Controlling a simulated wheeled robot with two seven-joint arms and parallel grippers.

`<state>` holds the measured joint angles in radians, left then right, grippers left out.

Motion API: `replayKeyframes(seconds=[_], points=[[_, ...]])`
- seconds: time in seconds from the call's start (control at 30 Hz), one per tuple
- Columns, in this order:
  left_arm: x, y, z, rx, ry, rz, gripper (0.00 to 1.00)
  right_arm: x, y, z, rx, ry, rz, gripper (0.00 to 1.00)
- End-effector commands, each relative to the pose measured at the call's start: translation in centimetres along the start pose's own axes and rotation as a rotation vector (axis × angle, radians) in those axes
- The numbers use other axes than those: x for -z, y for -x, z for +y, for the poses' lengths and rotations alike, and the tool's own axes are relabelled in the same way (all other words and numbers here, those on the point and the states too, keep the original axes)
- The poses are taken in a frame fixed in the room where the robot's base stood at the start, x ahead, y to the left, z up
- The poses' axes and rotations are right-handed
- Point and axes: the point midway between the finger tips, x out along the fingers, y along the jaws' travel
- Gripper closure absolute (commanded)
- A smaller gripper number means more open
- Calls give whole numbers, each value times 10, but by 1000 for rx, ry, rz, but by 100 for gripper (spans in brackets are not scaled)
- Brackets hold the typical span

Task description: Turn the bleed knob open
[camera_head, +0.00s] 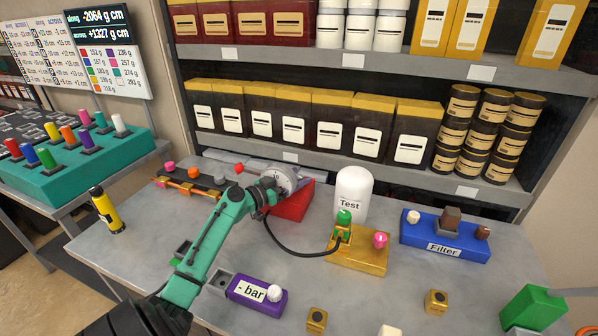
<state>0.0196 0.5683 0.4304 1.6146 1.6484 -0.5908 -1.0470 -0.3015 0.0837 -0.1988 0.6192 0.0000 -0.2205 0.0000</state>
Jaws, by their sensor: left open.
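My left arm reaches in from the lower left, and my left gripper (272,190) is at its far end, open, beside a grey round part (281,177) by a red block (293,203). The arm and gripper partly hide these. Whether the gripper touches them I cannot tell. A black hose (290,249) runs from near the gripper to a gold block (358,258). The gold block carries a green knob (344,217) and a pink knob (380,240). No label marks either as the bleed knob. A white jar labelled "Test" (353,192) stands behind. My right gripper is not in view.
A blue "Filter" block (444,247) stands right, a purple "- bar" block (247,290) near the front. Small gold blocks (316,320) and a green box (533,308) lie at the front. A yellow cylinder (106,210) stands left. Stocked shelves (370,65) close the back.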

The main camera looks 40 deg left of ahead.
Motion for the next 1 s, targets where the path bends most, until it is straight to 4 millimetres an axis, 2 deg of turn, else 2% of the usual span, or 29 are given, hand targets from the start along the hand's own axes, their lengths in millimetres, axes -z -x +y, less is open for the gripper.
replayKeyframes(seconds=[0.1, 0.33, 0.37, 0.5, 0.53, 0.77, 1.0], points=[[1, -10, 0, 1, 0, 0, 32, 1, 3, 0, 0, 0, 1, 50], [-1, -12, 0, 0, -1, -1, 32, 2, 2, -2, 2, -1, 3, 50], [-1, -11, 0, 0, -1, -1, 40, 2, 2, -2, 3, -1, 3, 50], [-1, -11, 0, 0, 0, -1, 93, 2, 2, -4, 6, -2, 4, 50], [-1, -11, 0, 0, 0, -1, 100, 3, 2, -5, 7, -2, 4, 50], [0, -11, 0, 10, 0, -2, 100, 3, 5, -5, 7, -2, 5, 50], [4, -11, 1, 93, 1, -1, 100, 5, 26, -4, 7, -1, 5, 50]])
